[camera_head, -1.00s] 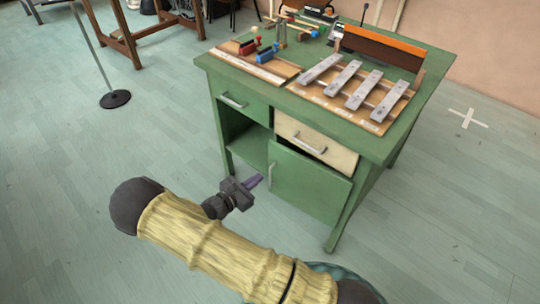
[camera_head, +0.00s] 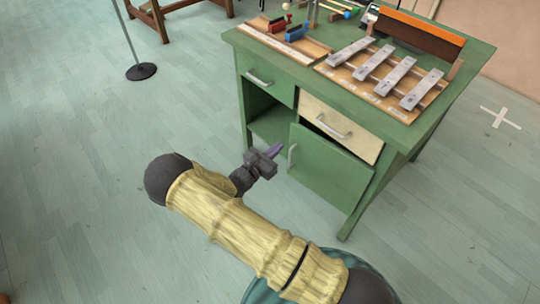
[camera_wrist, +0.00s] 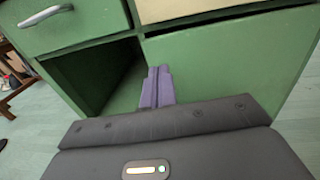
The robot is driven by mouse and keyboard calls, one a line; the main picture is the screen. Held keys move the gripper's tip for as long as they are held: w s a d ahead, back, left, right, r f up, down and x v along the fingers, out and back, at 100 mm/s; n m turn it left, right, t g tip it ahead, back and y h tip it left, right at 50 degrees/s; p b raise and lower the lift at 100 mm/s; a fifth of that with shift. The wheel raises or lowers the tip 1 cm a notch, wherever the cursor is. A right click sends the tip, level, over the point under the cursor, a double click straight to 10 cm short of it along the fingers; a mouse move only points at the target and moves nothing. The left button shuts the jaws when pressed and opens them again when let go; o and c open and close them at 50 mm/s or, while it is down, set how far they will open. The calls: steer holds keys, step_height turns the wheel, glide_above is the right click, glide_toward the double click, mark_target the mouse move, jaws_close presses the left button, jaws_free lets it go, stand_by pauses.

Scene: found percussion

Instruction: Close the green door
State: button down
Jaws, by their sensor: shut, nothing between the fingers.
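The green door (camera_head: 330,172) is on the lower right of the green cabinet and looks slightly ajar, its left edge standing out from the front. Its pale handle (camera_head: 292,158) is near that left edge. My gripper (camera_head: 275,151) is shut and empty, its purple fingers just left of the handle in the head view. In the wrist view the shut fingers (camera_wrist: 157,86) point at the cabinet, in front of the left edge of the green door (camera_wrist: 230,70). I cannot tell whether they touch it. The handle is hidden in the wrist view.
An open compartment (camera_head: 268,122) lies to the left, under a green drawer (camera_head: 268,84). Metal bars (camera_head: 377,62) stand on the cabinet top.

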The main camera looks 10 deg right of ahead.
mark_target(297, 129)
steer(key=b+x, duration=0.2)
steer(key=x, duration=0.6)
steer(key=shift+f, duration=0.1)
steer(key=shift+w+d, duration=0.15)
steer(key=shift+w, duration=0.05)
steer(key=shift+w+d, duration=0.3)
steer(key=x, duration=0.2)
steer(key=shift+w+d+p, duration=0.2)
steer(key=shift+d+p, duration=0.05)
steer(key=shift+p, duration=0.15)
steer(key=shift+w+d+r, duration=0.2)
steer(key=shift+d+r, duration=0.05)
steer(key=shift+a, duration=0.1)
